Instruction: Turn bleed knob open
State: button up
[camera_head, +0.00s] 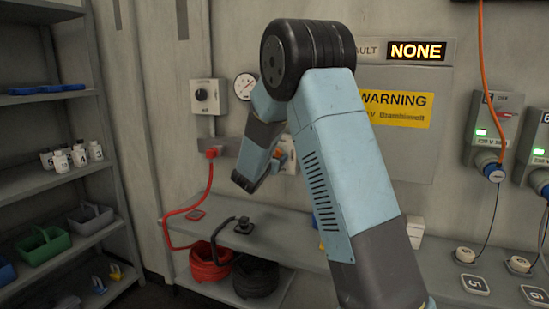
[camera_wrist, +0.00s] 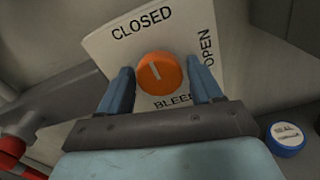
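The orange bleed knob (camera_wrist: 161,74) sits on a pale plate (camera_wrist: 104,42) marked CLOSED, OPEN and BLEED in the wrist view. The white line on the knob points roughly toward the word CLOSED. My gripper (camera_wrist: 159,67) is open, with one blue finger on either side of the knob. A narrow gap seems to show on each side, but I cannot tell whether the fingertips reach past the knob's face. In the head view my arm hides most of the knob and gripper.
A gauge (camera_head: 245,86) and a switch box (camera_head: 208,96) are on the wall left of my arm. A red cable plug (camera_head: 211,153) sits below them. A wall shelf (camera_head: 240,240) runs beneath. A blue-rimmed round cap (camera_wrist: 287,138) shows at lower right in the wrist view.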

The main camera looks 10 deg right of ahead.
jog(key=c, duration=0.7)
jog(key=shift+c, duration=0.2)
jog(key=shift+m, duration=0.3)
jog(key=shift+s+d+f+m, duration=0.1)
jog(key=shift+f+m, duration=0.1)
jog(key=shift+m, duration=4.1)
jog(key=shift+s+f+m, duration=0.1)
jog(key=shift+f+m, duration=0.05)
jog(key=shift+m, duration=4.15)
